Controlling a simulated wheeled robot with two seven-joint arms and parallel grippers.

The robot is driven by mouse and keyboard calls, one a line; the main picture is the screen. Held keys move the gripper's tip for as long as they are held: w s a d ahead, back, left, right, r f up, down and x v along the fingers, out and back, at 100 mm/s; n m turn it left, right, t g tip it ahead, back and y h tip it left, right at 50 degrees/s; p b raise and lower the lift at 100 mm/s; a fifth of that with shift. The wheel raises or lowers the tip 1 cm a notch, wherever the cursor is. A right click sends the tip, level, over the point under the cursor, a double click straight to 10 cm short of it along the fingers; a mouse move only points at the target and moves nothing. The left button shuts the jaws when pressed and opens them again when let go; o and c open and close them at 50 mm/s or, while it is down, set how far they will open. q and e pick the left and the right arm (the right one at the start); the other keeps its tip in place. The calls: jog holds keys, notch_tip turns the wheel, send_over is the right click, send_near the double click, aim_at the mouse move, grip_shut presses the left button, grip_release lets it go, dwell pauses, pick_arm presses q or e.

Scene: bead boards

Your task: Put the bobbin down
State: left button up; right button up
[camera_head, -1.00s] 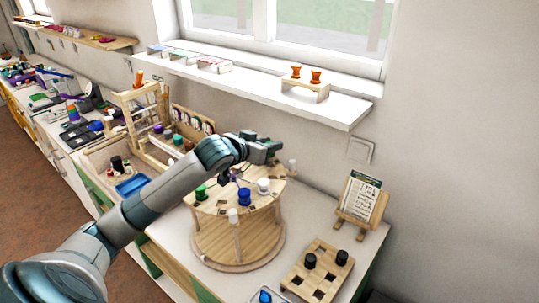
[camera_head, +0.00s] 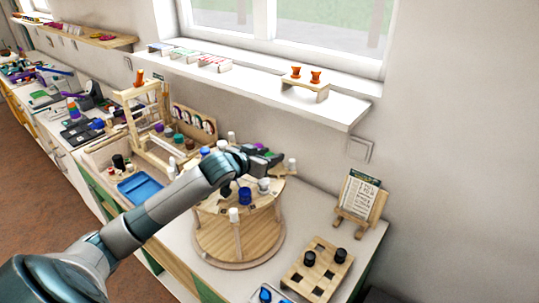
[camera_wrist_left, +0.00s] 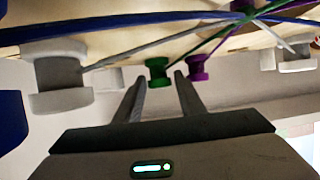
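My left gripper (camera_head: 268,158) reaches over the round wooden stand (camera_head: 238,242) from the left. The stand bears several bobbins, among them a blue one (camera_head: 244,196) and a white one (camera_head: 264,185). In the left wrist view, the two fingers of my left gripper (camera_wrist_left: 160,76) stand apart. A green bobbin (camera_wrist_left: 157,71) shows between their tips, with a gap beside it; I cannot tell how deep it sits. A purple bobbin (camera_wrist_left: 197,68) is just right of the right fingertip. A large white bobbin (camera_wrist_left: 60,73) is at the left. My right gripper is not seen.
Coloured threads cross near the bobbins in the wrist view. A board with square holes and two black bobbins (camera_head: 309,258) lies front right. A card on an easel (camera_head: 360,196) stands behind it. A blue tray (camera_head: 140,187) and wooden frame (camera_head: 150,120) are left of the stand.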

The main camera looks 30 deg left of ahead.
pick_arm(q)
jog(key=shift+o, duration=0.2)
jog(key=shift+r, duration=0.15)
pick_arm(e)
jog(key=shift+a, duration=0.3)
pick_arm(q)
jog(key=shift+s+r, duration=0.1)
jog(key=shift+s, duration=0.4)
jog(key=b+v, duration=0.3)
jog(key=v, duration=0.8)
jog(key=shift+r, duration=0.15)
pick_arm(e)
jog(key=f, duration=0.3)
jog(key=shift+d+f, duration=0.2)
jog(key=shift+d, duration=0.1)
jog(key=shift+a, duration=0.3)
